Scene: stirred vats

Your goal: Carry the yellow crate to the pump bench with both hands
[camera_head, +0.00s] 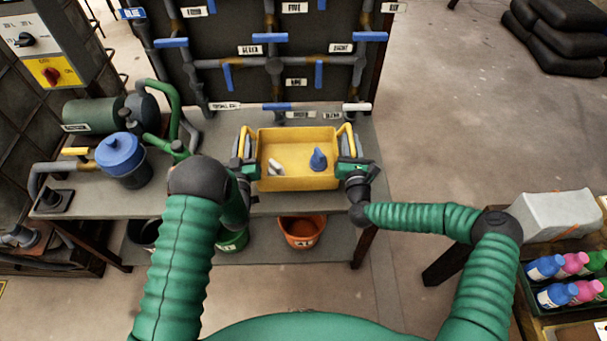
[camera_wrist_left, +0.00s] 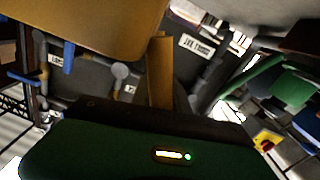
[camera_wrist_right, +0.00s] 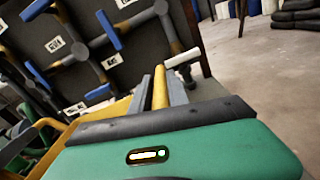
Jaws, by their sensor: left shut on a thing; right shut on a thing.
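The yellow crate (camera_head: 298,184) is at the front of the grey pump bench (camera_head: 350,241), level, with a handle at each side. I cannot tell whether its base touches the bench top. Inside it are a blue bottle (camera_head: 318,160) and a small white item (camera_head: 275,167). My left gripper (camera_head: 243,160) is shut on the left handle, which also shows in the left wrist view (camera_wrist_left: 159,70). My right gripper (camera_head: 349,160) is shut on the right handle, which also shows in the right wrist view (camera_wrist_right: 160,88).
A blue-lidded pot (camera_head: 122,156) and green pump (camera_head: 95,115) stand on the bench left of the crate. A pipe panel (camera_head: 275,60) with blue valves rises behind. An orange bucket (camera_head: 302,231) is on the lower shelf. A crate of bottles (camera_head: 565,285) is at right.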

